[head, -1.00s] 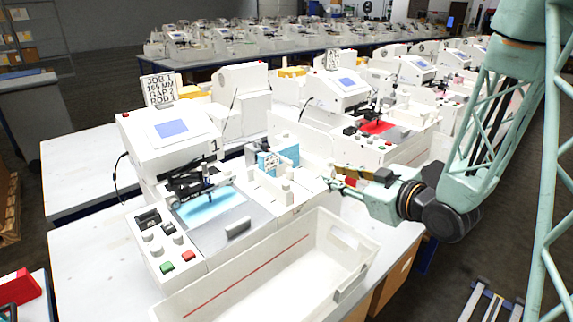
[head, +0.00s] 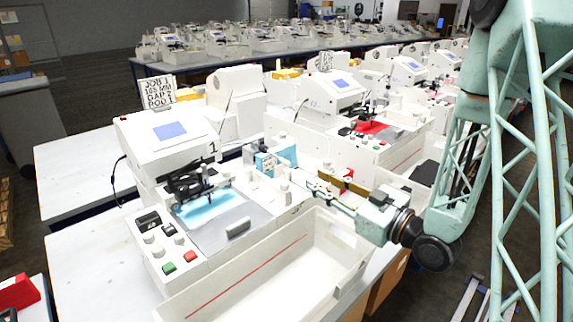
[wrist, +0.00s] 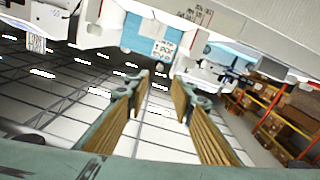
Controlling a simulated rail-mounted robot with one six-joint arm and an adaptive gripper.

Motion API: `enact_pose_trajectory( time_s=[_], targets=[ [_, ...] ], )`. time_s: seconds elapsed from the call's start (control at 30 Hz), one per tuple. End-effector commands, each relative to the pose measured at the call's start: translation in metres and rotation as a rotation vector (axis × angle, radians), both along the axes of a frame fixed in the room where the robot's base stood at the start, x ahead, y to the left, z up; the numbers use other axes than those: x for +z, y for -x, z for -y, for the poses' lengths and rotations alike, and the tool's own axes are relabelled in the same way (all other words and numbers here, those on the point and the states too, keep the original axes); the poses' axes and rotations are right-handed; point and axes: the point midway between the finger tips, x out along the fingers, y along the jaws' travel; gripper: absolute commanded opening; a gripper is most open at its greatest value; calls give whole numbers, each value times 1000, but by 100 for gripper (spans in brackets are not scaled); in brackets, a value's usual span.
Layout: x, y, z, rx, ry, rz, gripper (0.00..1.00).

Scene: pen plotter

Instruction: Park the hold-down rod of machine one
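Machine one (head: 160,150) is the white plotter at the left, with a screen and the number 1 on its side. A dark carriage (head: 190,187) stands over its light-blue lit bed. At its right end are a blue block (head: 266,162) and small white posts (head: 285,190). I cannot tell the hold-down rod apart for certain. My gripper (head: 316,182) is just right of these posts, pointing left. In the wrist view my gripper (wrist: 162,80) is open and empty, its ribbed fingers apart. The blue block (wrist: 148,36), with a white label, shows beyond the fingertips.
A long white tray (head: 350,250) with a red line runs along the front of machine one, below my gripper. Green and red buttons (head: 178,262) sit on its front left panel. A second machine (head: 335,95) stands behind to the right.

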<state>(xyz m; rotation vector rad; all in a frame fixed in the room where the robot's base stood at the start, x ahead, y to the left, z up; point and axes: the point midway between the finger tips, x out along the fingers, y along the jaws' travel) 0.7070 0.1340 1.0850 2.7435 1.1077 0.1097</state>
Motion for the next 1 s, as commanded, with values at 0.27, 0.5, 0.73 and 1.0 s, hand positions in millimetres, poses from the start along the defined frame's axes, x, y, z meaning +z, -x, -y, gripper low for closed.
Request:
enact_pose_trajectory(
  time_s=[0.27, 0.5, 0.73, 1.0],
  targets=[
    [0, -1, -1, 1, 1, 1, 22],
    [0, -7, -8, 2, 1, 0, 22],
    [0, -20, -20, 3, 0, 1, 22],
    [0, -39, -38, 1, 1, 1, 22]
  ],
)
